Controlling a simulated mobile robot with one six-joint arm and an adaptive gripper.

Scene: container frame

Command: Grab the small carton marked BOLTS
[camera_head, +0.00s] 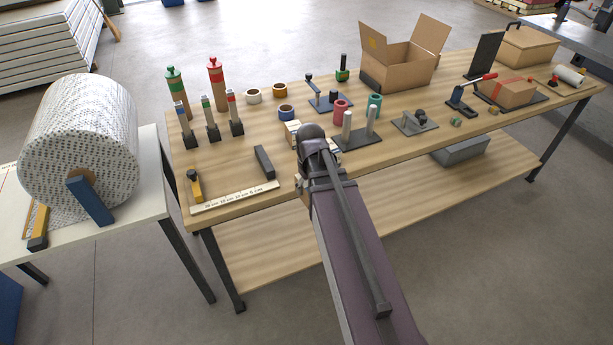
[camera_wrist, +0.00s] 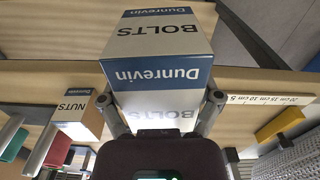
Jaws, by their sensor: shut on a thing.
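The small white-and-blue carton marked BOLTS (camera_wrist: 152,45) fills the upper middle of the wrist view, with "Dunrevin" on its blue band. My gripper (camera_wrist: 161,100) is shut on it, one finger against each side. The carton looks upside down in this view. A second small carton marked NUTS (camera_wrist: 74,112) stands to its left, apart from my gripper. In the head view my own arm hides most of the gripper and the held carton. Pale carton parts show beside the wrist there, and I cannot tell which carton they belong to.
A ruler strip (camera_head: 235,197) and a dark block (camera_head: 264,162) lie left of my arm. A dark stand with grey posts (camera_head: 358,141) is close on the right. Tape rolls (camera_head: 286,112) and an open cardboard box (camera_head: 400,68) stand farther back on the workbench (camera_head: 230,152).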

